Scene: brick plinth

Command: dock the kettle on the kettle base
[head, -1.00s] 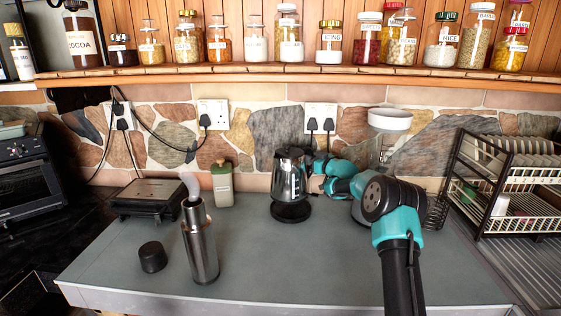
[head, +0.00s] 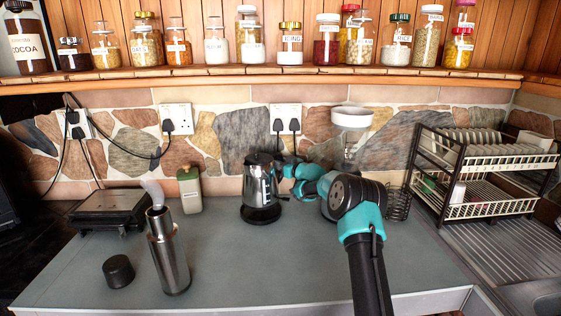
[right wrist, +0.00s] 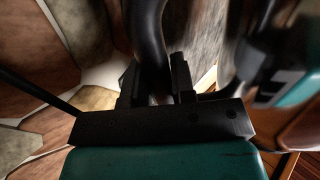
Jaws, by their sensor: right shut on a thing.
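The kettle (head: 259,187) is silver with a black top and stands upright at the middle back of the grey counter. The black kettle base (head: 261,215) shows directly under it. I cannot tell whether the kettle rests fully on the base or sits just above it. My right gripper (head: 280,180) reaches in from the right and is shut on the black kettle handle, which also shows between the fingers in the right wrist view (right wrist: 150,40). The fingertips are partly hidden behind the kettle in the head view. My left gripper is not in view.
A steel flask (head: 168,252) and a black cap (head: 118,271) stand at the front left. A black grill (head: 108,210) and a green-grey bottle (head: 189,190) are behind them. A dish rack (head: 480,175) is at the right. The counter in front of the kettle is clear.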

